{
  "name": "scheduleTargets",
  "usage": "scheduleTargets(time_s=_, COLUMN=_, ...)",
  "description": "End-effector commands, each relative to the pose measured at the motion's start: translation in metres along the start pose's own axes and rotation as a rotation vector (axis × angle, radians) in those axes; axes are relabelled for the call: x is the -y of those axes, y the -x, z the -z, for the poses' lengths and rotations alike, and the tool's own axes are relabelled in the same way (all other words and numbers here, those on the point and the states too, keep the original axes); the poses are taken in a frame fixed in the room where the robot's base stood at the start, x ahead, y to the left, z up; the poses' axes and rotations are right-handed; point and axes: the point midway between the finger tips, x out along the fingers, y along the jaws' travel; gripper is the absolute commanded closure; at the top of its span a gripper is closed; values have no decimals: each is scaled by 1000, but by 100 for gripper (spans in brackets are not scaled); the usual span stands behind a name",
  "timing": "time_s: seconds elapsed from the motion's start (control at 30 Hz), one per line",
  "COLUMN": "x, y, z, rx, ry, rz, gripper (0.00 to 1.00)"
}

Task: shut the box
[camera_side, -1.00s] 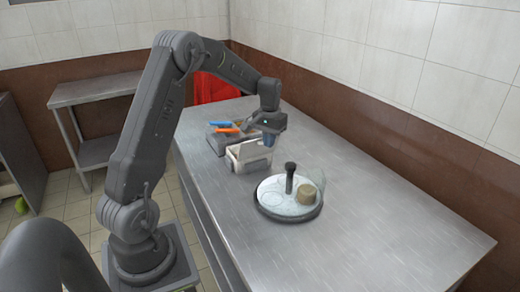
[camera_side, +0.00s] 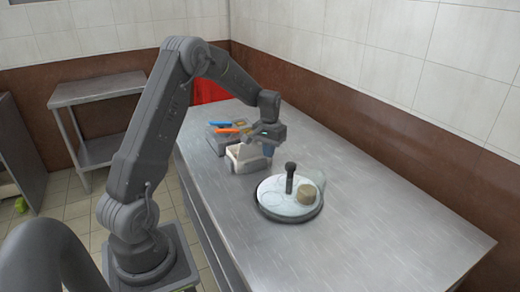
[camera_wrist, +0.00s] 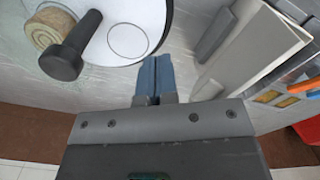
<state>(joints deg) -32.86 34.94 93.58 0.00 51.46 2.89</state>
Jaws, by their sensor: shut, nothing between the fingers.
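In the wrist view a large pale panel of the box (camera_wrist: 262,42) fills the upper right. My gripper (camera_side: 268,150) is at the right side of the box, blue fingers pointing down. In the wrist view my gripper (camera_wrist: 153,75) has its fingers together and empty, left of the panel.
Behind the box lies a grey tray with an orange-handled tool (camera_side: 227,131) and a blue one. The table's right side is clear.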

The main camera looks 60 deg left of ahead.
Motion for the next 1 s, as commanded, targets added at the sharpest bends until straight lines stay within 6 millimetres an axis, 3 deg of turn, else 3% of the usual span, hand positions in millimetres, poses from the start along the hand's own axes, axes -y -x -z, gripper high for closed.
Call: scheduleTargets(time_s=1.0, x=26, y=0, z=15, rx=1, ry=0, rz=0, gripper=100)
